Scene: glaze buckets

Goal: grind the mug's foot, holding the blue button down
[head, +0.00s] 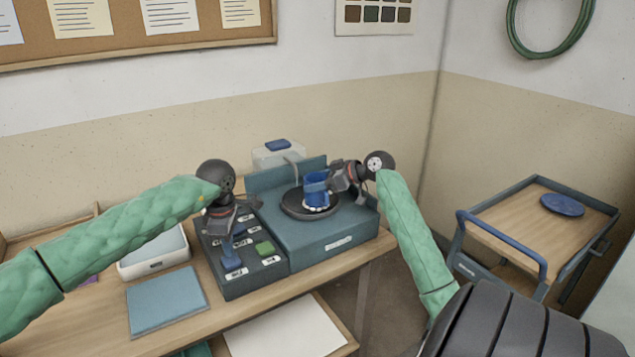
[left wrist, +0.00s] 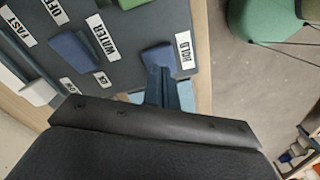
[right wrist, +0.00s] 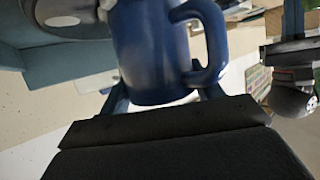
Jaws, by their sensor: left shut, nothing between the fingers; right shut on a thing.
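The blue mug (head: 316,186), pale at its lower edge, is upright at the dark round grinding wheel (head: 296,204). I cannot tell whether its foot touches the wheel. My right gripper (head: 331,181) is shut on the mug from the right; the mug fills the right wrist view (right wrist: 155,50), handle to the right. The blue button labelled HOLD (left wrist: 157,56) is on the sloped control panel, also in the head view (head: 231,263). My left gripper (left wrist: 163,78) is shut and empty, its fingertips at the button. Contact looks likely, but how far the button is pressed is unclear.
The dark control panel (head: 214,275) also has a green button (head: 265,248) and several labelled controls. A blue mat (head: 167,300) and a white tray (head: 155,261) lie to the left. A cart (head: 500,225) with a blue disc (head: 562,205) stands right.

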